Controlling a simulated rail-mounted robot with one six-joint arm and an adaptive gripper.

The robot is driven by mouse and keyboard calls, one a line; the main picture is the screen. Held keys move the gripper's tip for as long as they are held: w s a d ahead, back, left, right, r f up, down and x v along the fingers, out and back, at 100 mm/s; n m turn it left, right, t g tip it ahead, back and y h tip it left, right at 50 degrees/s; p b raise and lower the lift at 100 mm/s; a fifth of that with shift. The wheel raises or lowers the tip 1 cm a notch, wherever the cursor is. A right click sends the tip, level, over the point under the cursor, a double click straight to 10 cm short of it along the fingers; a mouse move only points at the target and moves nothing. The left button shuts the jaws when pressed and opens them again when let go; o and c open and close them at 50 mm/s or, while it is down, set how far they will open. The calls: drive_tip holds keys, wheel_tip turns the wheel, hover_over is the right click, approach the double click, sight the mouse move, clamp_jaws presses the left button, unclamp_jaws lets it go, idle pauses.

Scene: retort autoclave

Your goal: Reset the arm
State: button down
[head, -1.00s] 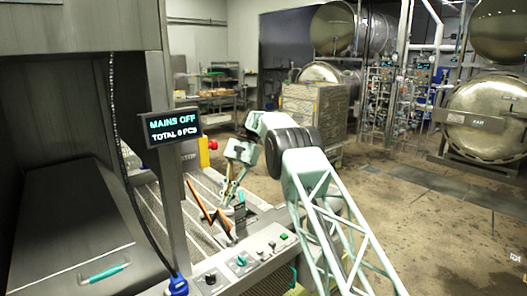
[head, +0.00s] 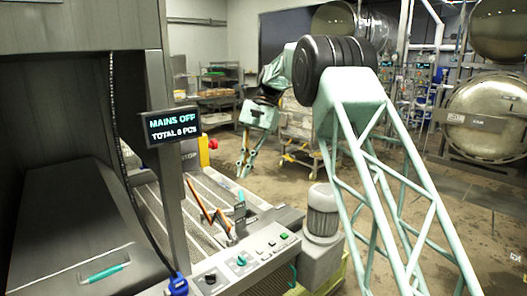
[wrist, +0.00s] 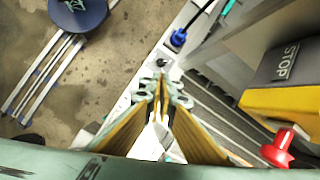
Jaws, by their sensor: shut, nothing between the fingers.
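My gripper (head: 244,172) hangs fingers down above the far right side of the slatted conveyor bed (head: 150,196) in the head view. Its fingers look close together, with nothing seen between them. In the wrist view my gripper (wrist: 161,82) points toward the machine's edge, its fingertips meeting. My pale green arm rises over the floor to the right of the machine.
The control panel (head: 255,262) and a grey motor (head: 322,212) lie at the front. An orange-brown bar (head: 208,205) leans over the bed. A red stop button (wrist: 284,141) sits on a yellow box (wrist: 285,103). Open floor lies to the right.

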drive_tip(key=s+d+r+n+t, duration=0.1)
drive_tip(key=s+d+r, duration=0.45)
drive_tip(key=s, duration=0.35)
drive_tip(key=s+d+r+t+h, duration=0.1)
drive_tip(key=s+d+r+t, duration=0.1)
drive_tip(key=s+d+r, duration=0.55)
drive_tip(key=s+d+r+n+t, duration=0.1)
drive_tip(key=s+d+r, duration=0.25)
drive_tip(key=s, duration=0.75)
drive_tip(key=s+d+f+t, duration=0.1)
drive_tip(key=s+d+f, duration=0.2)
drive_tip(key=s, duration=0.7)
drive_tip(key=s+d+f+n+t+h, duration=0.1)
drive_tip(key=s+d+f, duration=0.3)
drive_tip(key=s, duration=0.7)
drive_tip(key=s+d+f+n+t+h+b, duration=0.1)
drive_tip(key=s+d+f, duration=0.2)
drive_tip(key=s, duration=0.8)
drive_tip(key=shift+s+d+f+t, duration=0.2)
drive_tip(key=shift+d+f+t, duration=0.15)
drive_tip(key=shift+d, duration=0.4)
